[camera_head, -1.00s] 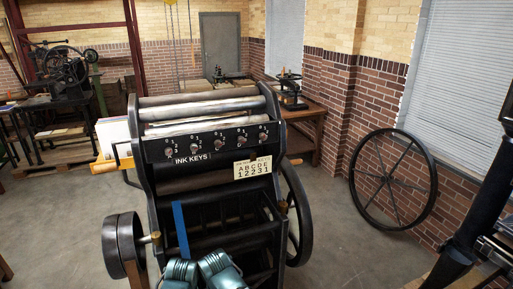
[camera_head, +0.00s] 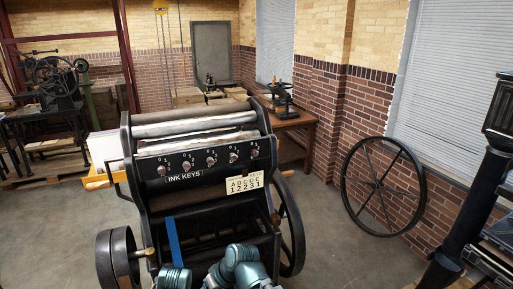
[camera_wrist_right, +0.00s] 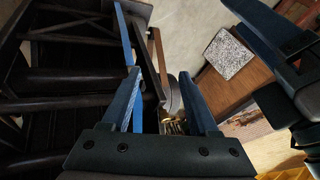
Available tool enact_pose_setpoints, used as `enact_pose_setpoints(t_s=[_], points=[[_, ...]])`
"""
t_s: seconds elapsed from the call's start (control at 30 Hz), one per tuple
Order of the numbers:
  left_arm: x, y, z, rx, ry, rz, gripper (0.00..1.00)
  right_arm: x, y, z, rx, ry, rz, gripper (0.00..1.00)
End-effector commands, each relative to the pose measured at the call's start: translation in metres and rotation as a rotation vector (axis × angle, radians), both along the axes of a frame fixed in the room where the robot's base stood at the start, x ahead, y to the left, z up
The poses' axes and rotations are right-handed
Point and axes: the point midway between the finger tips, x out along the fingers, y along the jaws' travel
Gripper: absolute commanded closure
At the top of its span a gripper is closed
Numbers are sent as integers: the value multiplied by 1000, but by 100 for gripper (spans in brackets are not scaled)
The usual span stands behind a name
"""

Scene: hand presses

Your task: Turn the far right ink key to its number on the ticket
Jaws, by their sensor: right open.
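The cream ticket (camera_head: 245,183) below the panel shows A B C D E over 1 2 2 3 1, so E reads 1. My right gripper (camera_wrist_right: 160,98) is open and empty in the right wrist view, its blue fingers apart. A dark blue part at the wrist view's right may be my left gripper.
A loose spoked wheel (camera_head: 382,187) leans on the brick wall. Grey floor (camera_head: 335,240) lies clear between them.

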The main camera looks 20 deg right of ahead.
Motion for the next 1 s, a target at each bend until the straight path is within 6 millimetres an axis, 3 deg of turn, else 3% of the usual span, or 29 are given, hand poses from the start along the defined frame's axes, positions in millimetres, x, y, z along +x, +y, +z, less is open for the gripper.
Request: enact_pose_setpoints(t_s=[0.03,0.17,0.3,0.43,0.53,0.67,0.87,1.0], points=[[0,0,19,0,0,1,40,23,-8,34,97,-79,-49,40],[0,0,42,-1,0,3,40,81,-41,109,326,-319,-201,40],[0,0,63,-1,0,6,40,127,-111,188,492,-567,-425,40],[0,0,77,-1,1,7,40,146,-183,239,574,-738,-625,40],[0,0,83,-1,1,8,40,150,-225,262,606,-818,-741,40],[0,0,86,-1,1,9,40,150,-255,274,624,-868,-826,40],[0,0,85,-1,1,9,40,152,-261,276,630,-880,-846,40],[0,0,85,-1,1,9,40,165,-260,276,630,-879,-843,40]])
